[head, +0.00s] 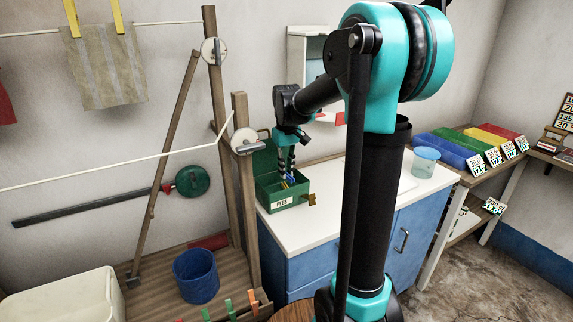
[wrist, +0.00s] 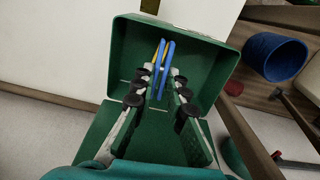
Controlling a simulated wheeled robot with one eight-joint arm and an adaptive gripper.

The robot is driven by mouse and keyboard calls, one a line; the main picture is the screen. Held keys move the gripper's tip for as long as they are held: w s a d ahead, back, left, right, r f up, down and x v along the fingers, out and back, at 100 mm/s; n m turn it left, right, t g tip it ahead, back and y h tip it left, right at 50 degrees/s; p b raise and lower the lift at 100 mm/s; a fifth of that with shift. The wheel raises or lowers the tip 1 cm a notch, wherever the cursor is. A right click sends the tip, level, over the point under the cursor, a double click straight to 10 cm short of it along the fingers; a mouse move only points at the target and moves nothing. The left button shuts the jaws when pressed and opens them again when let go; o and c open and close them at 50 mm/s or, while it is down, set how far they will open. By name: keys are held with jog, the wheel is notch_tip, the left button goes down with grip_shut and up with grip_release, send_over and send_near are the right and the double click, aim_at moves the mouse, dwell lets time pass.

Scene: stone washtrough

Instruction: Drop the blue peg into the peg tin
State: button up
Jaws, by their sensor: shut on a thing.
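The green peg tin (head: 268,197) stands open on the white counter, with a PEGS label on its front. In the wrist view I look down into the tin (wrist: 125,52). My gripper (head: 288,178) is directly above the tin and points down into it. In the wrist view my gripper's fingertips (wrist: 161,74) are closed on the blue peg (wrist: 168,58), within the outline of the tin. A strip of yellow (wrist: 155,52) shows beside the blue peg. I cannot tell whether the peg touches the tin's floor.
The white counter (head: 332,178) is clear right of the tin. A clear blue-tinted container (head: 425,162) stands at its right end. A blue bucket (head: 195,276) sits on the slatted wood at left. Wooden posts (head: 246,195) and a line (head: 110,170) are close left of the tin.

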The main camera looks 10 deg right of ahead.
jog(key=shift+f, duration=0.2)
jog(key=o, duration=0.8)
notch_tip(320, 180, up, 12)
dwell(0.3)
